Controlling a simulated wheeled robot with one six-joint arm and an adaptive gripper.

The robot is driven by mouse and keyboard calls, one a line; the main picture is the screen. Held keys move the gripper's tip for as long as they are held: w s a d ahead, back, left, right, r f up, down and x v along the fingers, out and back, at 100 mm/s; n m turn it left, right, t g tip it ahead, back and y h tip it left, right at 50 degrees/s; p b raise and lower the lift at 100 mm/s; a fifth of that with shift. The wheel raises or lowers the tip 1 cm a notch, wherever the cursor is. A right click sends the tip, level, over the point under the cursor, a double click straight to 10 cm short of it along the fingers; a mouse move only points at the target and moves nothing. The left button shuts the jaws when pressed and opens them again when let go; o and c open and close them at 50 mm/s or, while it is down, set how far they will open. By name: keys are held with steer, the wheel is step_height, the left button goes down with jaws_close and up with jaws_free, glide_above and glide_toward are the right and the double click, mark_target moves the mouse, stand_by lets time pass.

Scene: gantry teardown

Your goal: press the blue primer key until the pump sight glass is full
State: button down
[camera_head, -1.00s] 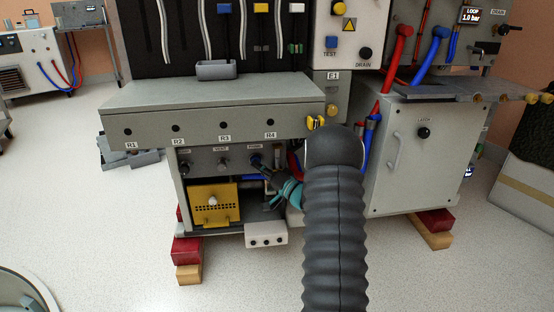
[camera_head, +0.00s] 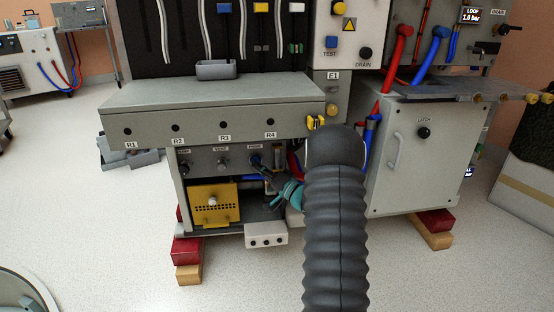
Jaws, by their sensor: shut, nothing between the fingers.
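The blue primer key (camera_head: 254,159) is on the grey panel under the bench, below a small label that seems to read PRIME. My gripper (camera_head: 264,171), dark with a teal part behind it, is shut and empty. Its tips are just below and right of the key; I cannot tell whether they touch it. A small pale upright window (camera_head: 278,157), which looks like the pump sight glass, is right of the key. Its fill level is too small to read.
A dark knob (camera_head: 223,161) marked VENT is left of the key. A yellow perforated box (camera_head: 213,204) stands below. The bench top (camera_head: 210,92) overhangs the panel. A grey cabinet (camera_head: 410,160) with red and blue hoses stands right.

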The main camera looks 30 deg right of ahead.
steer(key=shift+s+a, duration=0.25)
steer(key=shift+s, duration=0.3)
steer(key=shift+s, duration=0.1)
steer(key=s, duration=0.1)
steer(key=s+a, duration=0.1)
steer(key=s, duration=0.1)
steer(key=s+a, duration=0.1)
steer(key=s, duration=0.1)
steer(key=shift+s+a, duration=0.1)
steer(key=shift+s, duration=0.1)
stand_by(2.1)
